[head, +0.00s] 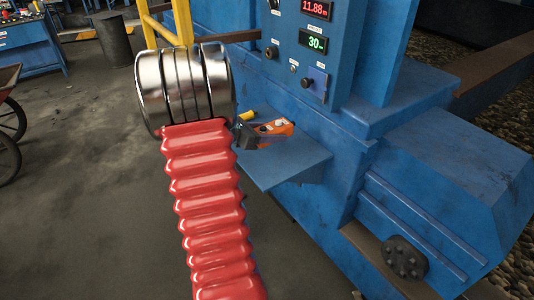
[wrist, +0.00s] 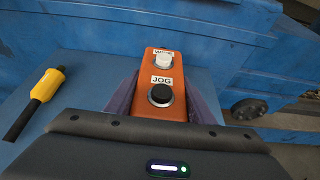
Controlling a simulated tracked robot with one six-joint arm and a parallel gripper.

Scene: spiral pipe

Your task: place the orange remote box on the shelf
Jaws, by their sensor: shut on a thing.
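The orange remote box (head: 275,127) is at the blue shelf (head: 285,165) on the side of the blue machine. In the wrist view the box (wrist: 152,134) shows a white button labelled WIRE and a black button labelled JOG. My gripper (wrist: 160,88) is shut on the box, with a purple finger along each side. In the head view my gripper (head: 268,132) is small and dark beside the box. The blue shelf surface (wrist: 85,85) lies below the box. I cannot tell whether the box's underside touches it. The box's near end is hidden by my gripper.
A yellow-handled tool with a black shaft (wrist: 47,86) lies on the shelf left of the box; its yellow handle (head: 247,115) shows in the head view. The machine's panel (head: 308,50) rises behind the shelf. A yellow railing (head: 182,20) stands farther back.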

